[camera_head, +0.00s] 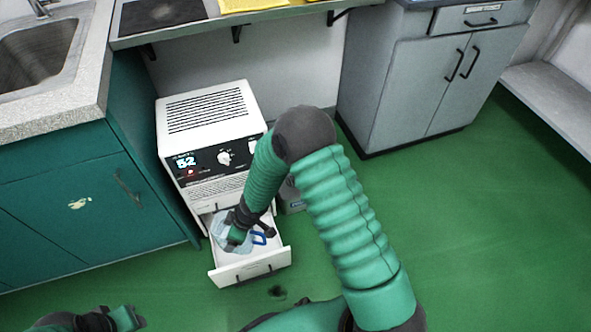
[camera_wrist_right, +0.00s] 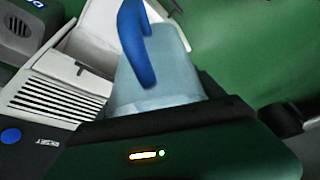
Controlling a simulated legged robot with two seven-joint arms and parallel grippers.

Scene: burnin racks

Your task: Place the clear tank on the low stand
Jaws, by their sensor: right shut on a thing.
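The clear tank (camera_head: 220,238) is a pale blue, translucent container with a blue handle. It is at the open drawer (camera_head: 249,271) of a white dehumidifier-like unit (camera_head: 209,130), partly hidden by my right gripper (camera_head: 240,236). The tank also shows in the right wrist view (camera_wrist_right: 158,80), its blue handle rising in front of it. My right gripper is shut on the tank; I cannot tell whether the tank still touches the drawer floor. My left gripper (camera_head: 125,318) is at the bottom left, away from the tank; its jaw opening is unclear.
A teal cabinet with a sink (camera_head: 40,50) stands left of the unit. A grey two-door cabinet (camera_head: 420,85) stands at the back right, and a low pale bench (camera_head: 550,105) runs along the right wall. A shelf hangs above the unit. Green floor (camera_head: 480,220) is open on the right.

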